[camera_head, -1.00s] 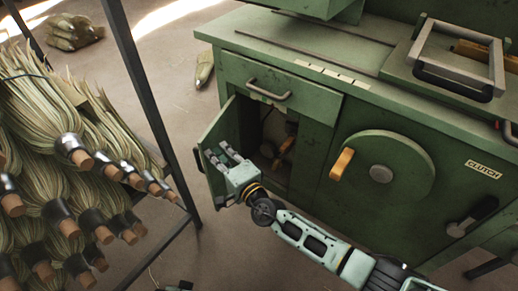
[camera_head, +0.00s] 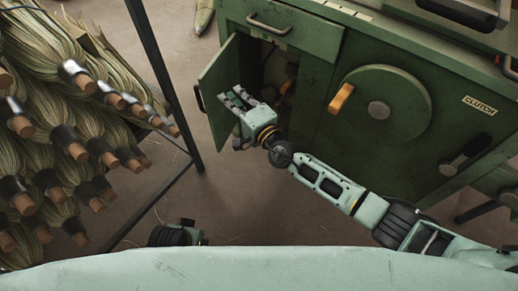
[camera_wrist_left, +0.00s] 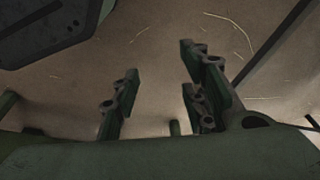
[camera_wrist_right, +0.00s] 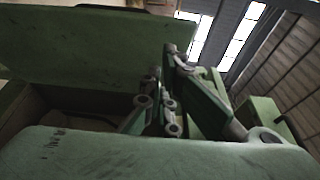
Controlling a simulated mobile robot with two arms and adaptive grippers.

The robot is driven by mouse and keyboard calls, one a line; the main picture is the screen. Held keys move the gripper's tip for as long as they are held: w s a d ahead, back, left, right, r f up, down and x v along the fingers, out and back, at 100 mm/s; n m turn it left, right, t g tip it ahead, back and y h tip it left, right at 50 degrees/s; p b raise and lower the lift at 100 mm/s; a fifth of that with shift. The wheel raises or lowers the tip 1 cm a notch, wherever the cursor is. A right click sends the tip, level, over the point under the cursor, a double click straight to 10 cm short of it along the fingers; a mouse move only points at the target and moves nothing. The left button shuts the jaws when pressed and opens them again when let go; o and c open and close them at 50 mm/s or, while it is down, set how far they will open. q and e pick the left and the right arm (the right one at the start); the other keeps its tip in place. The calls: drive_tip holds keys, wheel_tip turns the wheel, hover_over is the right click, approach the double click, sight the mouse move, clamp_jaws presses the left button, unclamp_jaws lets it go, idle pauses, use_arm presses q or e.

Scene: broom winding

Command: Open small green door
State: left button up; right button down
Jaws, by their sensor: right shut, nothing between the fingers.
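The small green door (camera_head: 221,84) of the machine stands ajar on the left in the head view, swung out to the left. Its dark handle (camera_head: 198,98) is on its outer left edge. My right gripper (camera_head: 232,94) is at the door's inner side, in front of the cabinet opening; its fingers are shut and empty. In the right wrist view its fingers (camera_wrist_right: 166,65) are close together beside a large green panel, probably the door. Contact with the door cannot be told. My left gripper (camera_wrist_left: 163,80) is open and empty over the floor in the left wrist view.
Inside the dark opening are brownish parts (camera_head: 287,88). A drawer (camera_head: 280,22) is above the door. A wheel (camera_head: 385,105) with an orange handle is to the right. A rack post (camera_head: 165,75) and broom bundles (camera_head: 75,120) stand left of the door, with bare floor between.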

use_arm(q)
drive_tip(key=s+f+p, duration=0.3)
drive_tip(key=s+f, duration=0.2)
drive_tip(key=f, duration=0.4)
drive_tip(key=shift+s+a+f+g, duration=0.2)
drive_tip(key=shift+a+g, duration=0.1)
drive_tip(key=shift+a, duration=0.15)
use_arm(e)
drive_tip(key=s+a+v, duration=0.2)
drive_tip(key=a+v, duration=0.1)
drive_tip(key=v, duration=1.5)
drive_tip(key=shift+s, duration=0.15)
drive_tip(key=shift+a, duration=0.15)
